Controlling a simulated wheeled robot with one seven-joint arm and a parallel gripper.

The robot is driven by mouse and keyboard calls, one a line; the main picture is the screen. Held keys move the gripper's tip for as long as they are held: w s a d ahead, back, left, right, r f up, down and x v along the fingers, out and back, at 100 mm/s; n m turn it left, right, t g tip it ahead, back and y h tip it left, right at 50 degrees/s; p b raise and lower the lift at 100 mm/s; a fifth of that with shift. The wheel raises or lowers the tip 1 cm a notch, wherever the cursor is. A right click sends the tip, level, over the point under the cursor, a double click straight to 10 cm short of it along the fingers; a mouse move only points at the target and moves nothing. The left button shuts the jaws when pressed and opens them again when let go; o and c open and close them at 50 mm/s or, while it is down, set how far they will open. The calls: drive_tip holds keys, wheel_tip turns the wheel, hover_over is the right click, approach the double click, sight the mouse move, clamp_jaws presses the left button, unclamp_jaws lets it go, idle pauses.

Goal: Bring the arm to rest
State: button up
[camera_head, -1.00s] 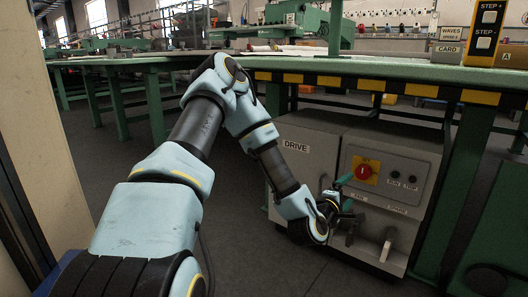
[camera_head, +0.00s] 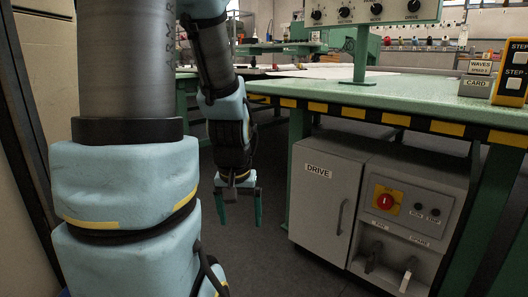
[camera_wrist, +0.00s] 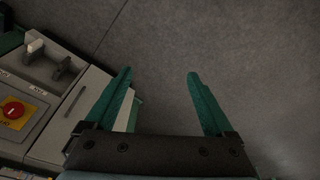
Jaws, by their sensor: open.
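My gripper (camera_head: 239,208) hangs pointing down in the head view, left of the drive cabinet (camera_head: 325,190) and apart from it. Its two green fingers are spread with nothing between them. In the wrist view my gripper (camera_wrist: 160,85) also shows open and empty over the grey floor (camera_wrist: 230,45). My arm is folded up, with its upper links at the left of the head view.
The cabinet carries a red switch on a yellow plate (camera_head: 387,201) and two levers below it. The green table (camera_head: 400,93) with a black-and-yellow striped edge stands above the cabinet. A pale panel (camera_head: 45,70) stands at the far left. Floor around my gripper is clear.

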wheel_tip(320, 180, up, 39)
drive_tip(key=s+a+p, duration=0.1)
drive_tip(key=p, duration=3.7)
drive_tip(key=shift+s+g, duration=0.3)
drive_tip(key=shift+s, duration=0.1)
drive_tip(key=shift+a, duration=0.1)
